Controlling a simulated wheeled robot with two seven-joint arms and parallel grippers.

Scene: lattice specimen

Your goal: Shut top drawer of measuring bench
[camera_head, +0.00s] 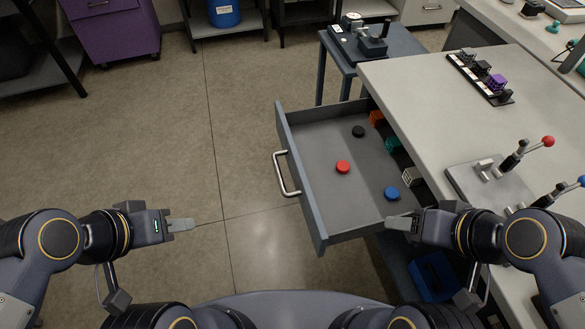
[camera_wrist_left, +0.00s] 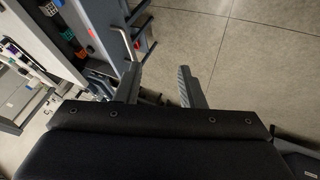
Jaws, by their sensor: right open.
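The top drawer (camera_head: 335,198) of the measuring bench (camera_head: 440,95) is pulled well out to the left in the head view. Its front panel carries a metal bar handle (camera_head: 285,174). The drawer front and handle (camera_wrist_left: 122,42) also show at upper left in the left wrist view. My left gripper (camera_head: 190,225) is open and empty, left of the drawer front and apart from it. Its two spread fingers (camera_wrist_left: 160,85) show in the wrist view. My right gripper (camera_head: 392,223) is open at the drawer's near side, by the bench edge; I cannot tell whether it touches.
The drawer holds a red disc (camera_head: 343,167), a black disc (camera_head: 358,131), a blue disc (camera_head: 391,193) and small lattice cubes (camera_head: 393,145). A lever fixture (camera_head: 495,175) and a specimen rack (camera_head: 480,75) stand on the bench. The floor left of the drawer is clear.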

